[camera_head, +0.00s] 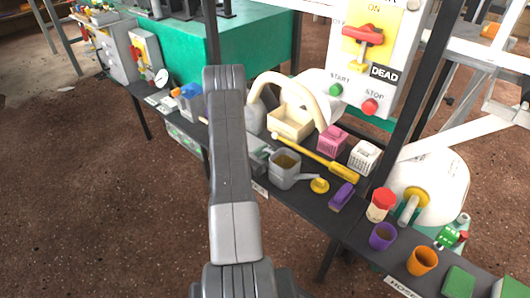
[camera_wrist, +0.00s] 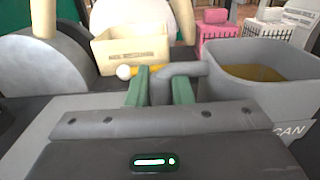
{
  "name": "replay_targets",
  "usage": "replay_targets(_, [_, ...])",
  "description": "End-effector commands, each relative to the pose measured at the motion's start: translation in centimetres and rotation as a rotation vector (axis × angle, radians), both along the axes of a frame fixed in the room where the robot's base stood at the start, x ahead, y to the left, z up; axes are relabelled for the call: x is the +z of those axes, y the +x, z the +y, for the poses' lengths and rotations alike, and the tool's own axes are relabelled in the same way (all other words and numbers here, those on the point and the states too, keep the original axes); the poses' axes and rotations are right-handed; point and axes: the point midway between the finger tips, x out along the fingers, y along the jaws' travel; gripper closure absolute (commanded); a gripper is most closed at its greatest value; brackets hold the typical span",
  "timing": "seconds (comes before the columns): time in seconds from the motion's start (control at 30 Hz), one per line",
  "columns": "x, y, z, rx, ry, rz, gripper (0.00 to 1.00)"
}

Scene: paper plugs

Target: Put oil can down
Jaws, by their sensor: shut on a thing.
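The oil can (camera_head: 285,172) is a grey open-topped can with a brownish-yellow inside and a spout pointing right in the head view. It is upright at the front of the dark shelf (camera_head: 340,222); I cannot tell whether its base touches the shelf. In the wrist view the can (camera_wrist: 262,82) is at the right, with its grey handle reaching left between my green fingers. My gripper (camera_wrist: 160,92) is shut on that handle. In the head view my arm hides most of the gripper.
A yellow-handled tool (camera_head: 320,158) lies behind the can, with a cream box (camera_head: 290,123) and pink basket (camera_head: 332,140) farther back. A yellow round piece (camera_head: 320,186) and purple block (camera_head: 342,197) are close to its right. A shelf label (camera_wrist: 292,130) reads "CAN".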

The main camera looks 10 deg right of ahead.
Motion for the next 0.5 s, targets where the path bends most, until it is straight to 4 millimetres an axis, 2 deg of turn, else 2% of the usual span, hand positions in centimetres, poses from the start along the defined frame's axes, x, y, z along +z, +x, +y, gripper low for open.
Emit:
replay_targets(0.1, [-0.44,0.0,0.0,0.0,-0.001,0.001,1.0])
replay_targets(0.13, [-0.34,-0.01,0.0,0.0,0.0,0.0,0.76])
replay_targets(0.23, [-0.28,-0.01,0.0,0.0,0.001,0.001,0.58])
replay_targets(0.5, [-0.23,-0.01,0.0,0.0,0.0,0.001,0.58])
